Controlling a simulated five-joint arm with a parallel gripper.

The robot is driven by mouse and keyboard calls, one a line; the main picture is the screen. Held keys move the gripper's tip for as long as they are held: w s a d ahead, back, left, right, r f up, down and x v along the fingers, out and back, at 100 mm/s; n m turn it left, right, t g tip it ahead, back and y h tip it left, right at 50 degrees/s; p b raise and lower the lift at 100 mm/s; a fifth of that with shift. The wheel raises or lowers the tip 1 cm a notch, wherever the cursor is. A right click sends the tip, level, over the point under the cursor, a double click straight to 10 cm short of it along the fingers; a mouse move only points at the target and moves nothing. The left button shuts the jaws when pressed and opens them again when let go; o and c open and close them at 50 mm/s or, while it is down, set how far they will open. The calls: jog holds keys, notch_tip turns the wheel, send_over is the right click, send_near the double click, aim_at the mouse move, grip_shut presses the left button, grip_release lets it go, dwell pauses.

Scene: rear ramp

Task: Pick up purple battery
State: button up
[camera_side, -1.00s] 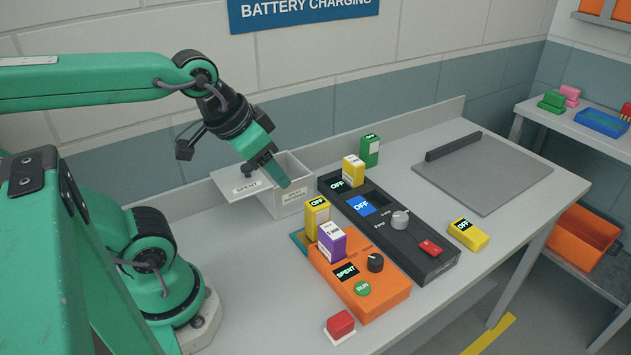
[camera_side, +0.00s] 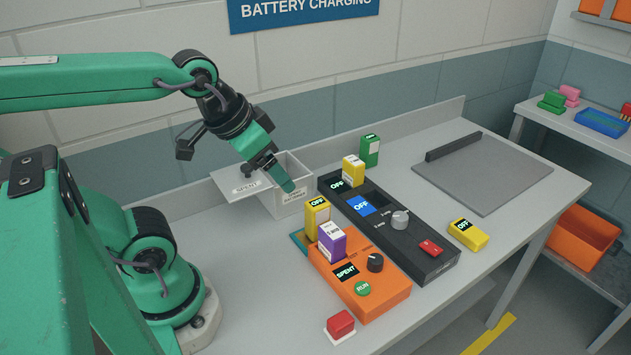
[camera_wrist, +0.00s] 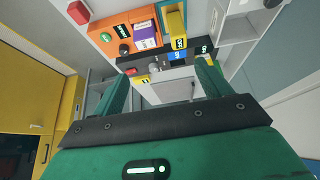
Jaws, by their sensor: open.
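The purple battery (camera_side: 332,241) stands upright in the orange tester (camera_side: 372,293), its white label facing the side camera. It also shows in the wrist view (camera_wrist: 146,37), near the top, on the orange tester. My gripper (camera_side: 285,183) is up and to the left of the battery in the side view, over the white bin by the wall. In the wrist view my gripper's green fingers (camera_wrist: 160,88) stand apart with nothing between them. The gripper does not touch the battery.
A yellow battery (camera_side: 317,215) stands close behind the purple one. The dark charger (camera_side: 425,262) holds another yellow battery (camera_side: 353,170). The white spent bin (camera_side: 293,205) is below my gripper. A green battery (camera_side: 370,151) and a red button (camera_side: 341,323) are on the bench. The grey mat (camera_side: 485,175) is clear.

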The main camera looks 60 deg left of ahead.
jog(key=shift+w, duration=0.1)
jog(key=g, duration=0.5)
send_over(332, 230)
jog(key=f, duration=0.9)
jog(key=shift+s+a+f, duration=0.25)
jog(key=shift+s+f, duration=0.1)
jog(key=shift+w+d+f+g, duration=0.1)
jog(key=shift+w+f+g, duration=0.2)
jog(key=shift+f, duration=0.15)
jog(key=shift+f, duration=0.1)
jog(key=shift+f, duration=1.2)
jog(key=shift+f, duration=0.15)
jog(key=shift+d+f, duration=0.2)
jog(key=shift+f, duration=2.25)
